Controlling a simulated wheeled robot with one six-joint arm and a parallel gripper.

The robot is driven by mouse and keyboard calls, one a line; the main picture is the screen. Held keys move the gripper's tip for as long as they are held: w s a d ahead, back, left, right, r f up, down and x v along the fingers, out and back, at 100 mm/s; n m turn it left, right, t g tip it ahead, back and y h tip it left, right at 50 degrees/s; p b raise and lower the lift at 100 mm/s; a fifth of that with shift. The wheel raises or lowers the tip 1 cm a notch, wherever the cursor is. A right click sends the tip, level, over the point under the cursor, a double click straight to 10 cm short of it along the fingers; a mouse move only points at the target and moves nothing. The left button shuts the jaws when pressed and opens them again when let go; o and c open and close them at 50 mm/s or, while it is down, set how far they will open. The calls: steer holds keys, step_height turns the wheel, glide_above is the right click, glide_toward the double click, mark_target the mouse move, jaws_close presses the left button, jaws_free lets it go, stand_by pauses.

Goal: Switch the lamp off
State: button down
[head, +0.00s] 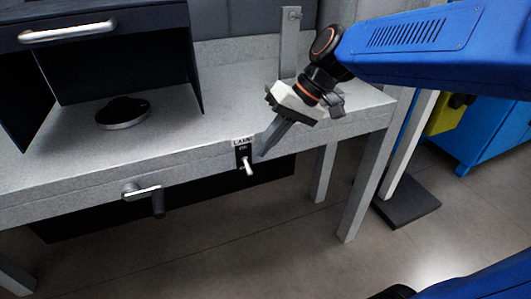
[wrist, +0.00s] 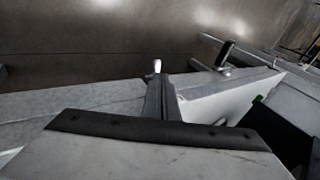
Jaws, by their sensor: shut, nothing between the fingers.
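The lamp switch (head: 243,156) is a small black plate on the front edge of the grey bench, under a label that seems to read LAMP. Its pale toggle lever (head: 249,169) sticks out and points downward. My gripper (head: 264,152) is shut and empty, with its fingertips just right of the switch plate and a little above the lever tip. In the wrist view my shut fingers (wrist: 162,92) point at the bench edge. The white lever tip (wrist: 157,66) shows just beyond them, and the rest of the switch is hidden. I cannot tell whether they touch.
A crank handle (head: 145,195) juts from the bench front (head: 75,190), left of the switch. An upright metal bracket (head: 290,45) rises behind my gripper. Floor before the bench is clear.

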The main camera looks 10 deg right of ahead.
steer(key=s+v, duration=0.2)
steer(key=v, duration=0.8)
steer(key=shift+d, duration=0.55)
steer(key=shift+s, duration=0.1)
